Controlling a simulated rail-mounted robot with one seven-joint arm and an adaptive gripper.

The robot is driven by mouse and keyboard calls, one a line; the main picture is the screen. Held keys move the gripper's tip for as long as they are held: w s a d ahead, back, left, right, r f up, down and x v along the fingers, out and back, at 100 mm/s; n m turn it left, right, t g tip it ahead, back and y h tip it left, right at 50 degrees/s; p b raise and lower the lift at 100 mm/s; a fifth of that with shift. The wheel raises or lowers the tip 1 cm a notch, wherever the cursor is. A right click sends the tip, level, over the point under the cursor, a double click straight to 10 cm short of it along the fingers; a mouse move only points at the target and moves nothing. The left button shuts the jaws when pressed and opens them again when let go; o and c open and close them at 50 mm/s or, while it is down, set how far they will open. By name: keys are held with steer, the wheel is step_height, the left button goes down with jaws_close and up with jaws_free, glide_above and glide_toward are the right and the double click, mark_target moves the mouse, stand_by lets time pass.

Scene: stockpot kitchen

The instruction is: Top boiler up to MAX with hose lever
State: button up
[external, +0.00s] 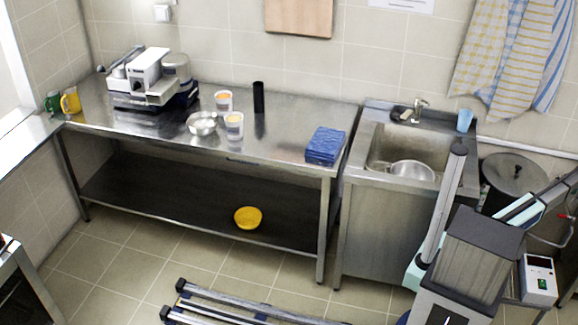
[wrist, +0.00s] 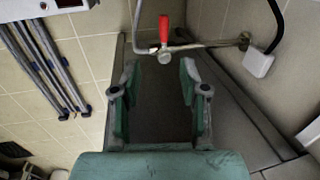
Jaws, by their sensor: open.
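The red hose lever (wrist: 164,30) shows at the top middle of the wrist view, on a metal valve fitting with a thin pipe. My gripper (wrist: 155,78) is open and empty, its green-padded fingers apart. The lever lies ahead of the fingertips, roughly between them in the picture, with no contact visible. In the external view a large lidded metal pot (external: 513,174), which may be the boiler, stands right of the sink, partly behind my arm. I see no MAX mark or water level. My gripper cannot be made out in the external view.
A white box with a display (external: 538,279) stands at the lower right. A white plug-like block (wrist: 258,62) with a black cable sits right of the lever. The sink (external: 380,148) holds a metal bowl (external: 411,171). A steel table (external: 275,140) carries several items.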

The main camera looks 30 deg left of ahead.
steer(key=w+f, duration=0.1)
steer(key=f, duration=0.4)
steer(key=w+f, duration=0.1)
steer(key=f, duration=0.4)
steer(key=w+f, duration=0.2)
steer(key=f, duration=0.4)
steer(key=shift+a+f, duration=0.1)
steer(key=shift+a, duration=0.15)
steer(key=shift+s, duration=0.1)
jaws_close()
